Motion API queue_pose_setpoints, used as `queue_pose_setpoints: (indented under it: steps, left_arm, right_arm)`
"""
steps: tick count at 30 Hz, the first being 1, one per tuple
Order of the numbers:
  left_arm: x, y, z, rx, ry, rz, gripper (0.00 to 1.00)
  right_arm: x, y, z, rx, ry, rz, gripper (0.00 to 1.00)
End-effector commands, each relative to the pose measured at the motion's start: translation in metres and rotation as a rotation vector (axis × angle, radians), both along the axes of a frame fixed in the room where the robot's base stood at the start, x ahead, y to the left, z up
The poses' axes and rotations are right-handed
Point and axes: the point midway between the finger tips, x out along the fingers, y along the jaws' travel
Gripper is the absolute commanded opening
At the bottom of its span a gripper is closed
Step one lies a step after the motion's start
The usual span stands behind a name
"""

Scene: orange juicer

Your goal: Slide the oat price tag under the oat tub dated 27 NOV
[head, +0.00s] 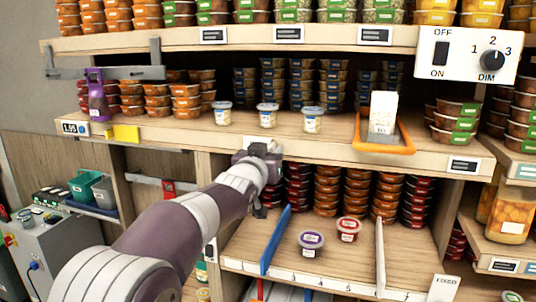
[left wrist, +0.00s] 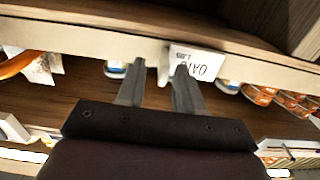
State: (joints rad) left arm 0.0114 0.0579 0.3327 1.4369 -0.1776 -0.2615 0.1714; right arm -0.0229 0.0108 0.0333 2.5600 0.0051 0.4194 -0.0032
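My right gripper is not in view.
An orange tray (head: 384,149) with a white card sits right of the tubs. A purple item (head: 97,98) and a yellow block (head: 126,133) are at the shelf's left. Below, blue (head: 275,240) and white dividers flank two loose tubs. Stacked tubs fill the back.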

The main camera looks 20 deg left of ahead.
Motion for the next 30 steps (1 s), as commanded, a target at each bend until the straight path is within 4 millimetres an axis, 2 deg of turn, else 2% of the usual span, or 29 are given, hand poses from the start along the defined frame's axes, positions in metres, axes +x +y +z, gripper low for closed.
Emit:
queue_pose_setpoints:
  steps: [5,12,18,22,30]
  left_arm:
    - [-0.016,0.000,-0.004,0.002,-0.003,0.000,0.36]
    - [-0.078,-0.002,-0.006,0.004,-0.005,0.000,0.36]
    - [-0.117,-0.003,-0.001,0.005,-0.001,0.000,0.36]
    - [-0.126,-0.003,0.000,0.004,0.000,0.000,0.36]
    - [-0.127,-0.003,0.001,0.004,0.000,0.000,0.36]
  right_arm:
    - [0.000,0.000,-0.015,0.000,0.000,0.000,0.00]
    - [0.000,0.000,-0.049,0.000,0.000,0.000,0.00]
    - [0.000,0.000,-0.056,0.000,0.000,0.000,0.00]
    - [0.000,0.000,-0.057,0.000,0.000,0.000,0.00]
    - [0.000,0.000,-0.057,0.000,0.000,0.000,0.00]
